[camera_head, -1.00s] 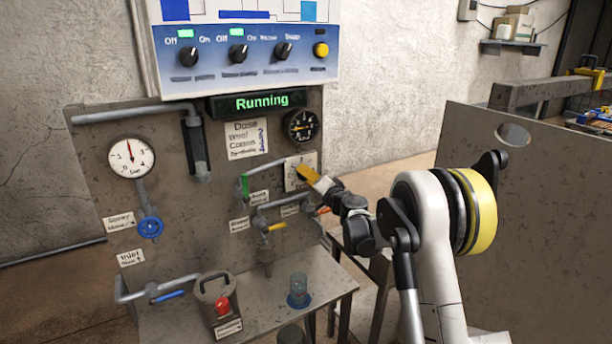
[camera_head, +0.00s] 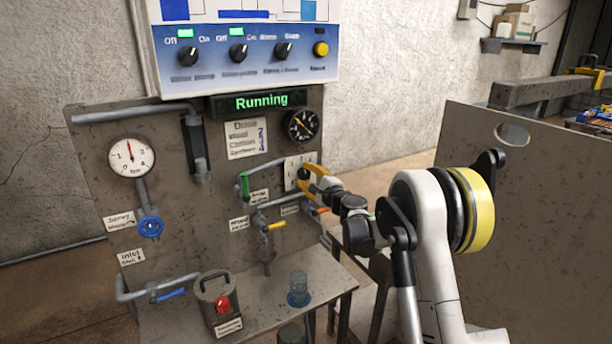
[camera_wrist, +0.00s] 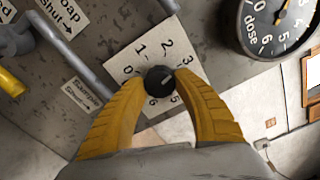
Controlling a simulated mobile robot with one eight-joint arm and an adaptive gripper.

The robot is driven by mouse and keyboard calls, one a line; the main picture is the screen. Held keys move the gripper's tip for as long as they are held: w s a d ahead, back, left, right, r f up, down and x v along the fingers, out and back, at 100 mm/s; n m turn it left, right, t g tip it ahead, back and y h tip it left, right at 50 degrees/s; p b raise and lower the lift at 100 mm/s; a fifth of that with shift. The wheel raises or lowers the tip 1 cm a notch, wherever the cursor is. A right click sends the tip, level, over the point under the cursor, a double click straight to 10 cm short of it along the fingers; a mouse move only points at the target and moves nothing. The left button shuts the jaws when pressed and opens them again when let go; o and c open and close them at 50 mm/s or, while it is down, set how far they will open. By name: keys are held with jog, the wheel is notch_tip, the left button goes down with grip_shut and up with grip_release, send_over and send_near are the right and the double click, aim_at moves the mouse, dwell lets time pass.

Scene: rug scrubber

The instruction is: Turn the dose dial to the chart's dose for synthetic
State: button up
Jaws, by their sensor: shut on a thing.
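The dose dial (camera_wrist: 160,79) is a small black round knob on a white plate (camera_wrist: 128,57) with numbers around it; 1, 2, 3, 5 and 6 can be read. My gripper (camera_wrist: 161,82) has its two yellow fingers shut on the knob, one on each side; its pointer mark is not clear. In the head view my gripper (camera_head: 306,178) is at the plate. The dose chart (camera_head: 246,139) lists wool, cotton and synthetic; its digits are small and blurred, the synthetic one looking like 4. The round black dose gauge (camera_head: 301,125) sits above the plate, also in the wrist view (camera_wrist: 277,28).
A green-handled valve (camera_head: 244,185) is left of the dial, with yellow (camera_head: 277,226) and orange (camera_head: 318,210) handles below. A display (camera_head: 262,102) reads "Running". A blue handwheel (camera_head: 150,226), pressure gauge (camera_head: 131,157) and red-knobbed container (camera_head: 222,303) are further left.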

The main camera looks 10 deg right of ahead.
jog(key=m, duration=0.5)
jog(key=shift+m, duration=0.3)
jog(key=m, duration=0.5)
jog(key=shift+a, duration=0.1)
jog(key=shift+m, duration=0.3)
jog(key=o, duration=1.2)
jog(key=v, duration=1.2)
